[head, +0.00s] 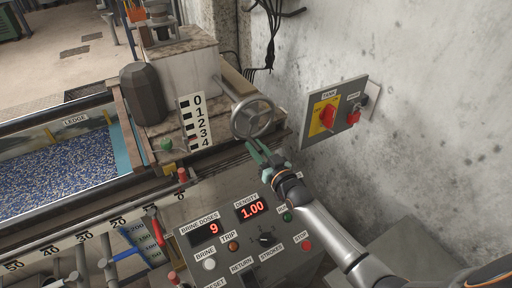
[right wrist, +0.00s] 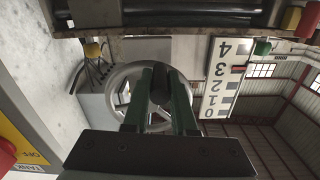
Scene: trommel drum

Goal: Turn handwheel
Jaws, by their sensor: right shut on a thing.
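The metal handwheel (head: 254,118) with a round rim and spokes is mounted on the front of the stained housing, right of the 0-to-4 scale. My right gripper (head: 257,149) reaches up from the lower right to the lower part of the rim. In the right wrist view the handwheel (right wrist: 116,88) lies just behind the green fingers (right wrist: 160,88). The fingers are shut on a dark rounded grip (right wrist: 161,86) at the wheel. The exact contact is partly hidden by the fingers. My left gripper is not in view.
A control panel (head: 235,240) with displays reading 9 and 1.00 lies below the wheel. A grey switch box (head: 335,112) with red knobs is on the concrete wall to the right. A scale plate (head: 194,120) and a tank of blue granules (head: 60,170) are left.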

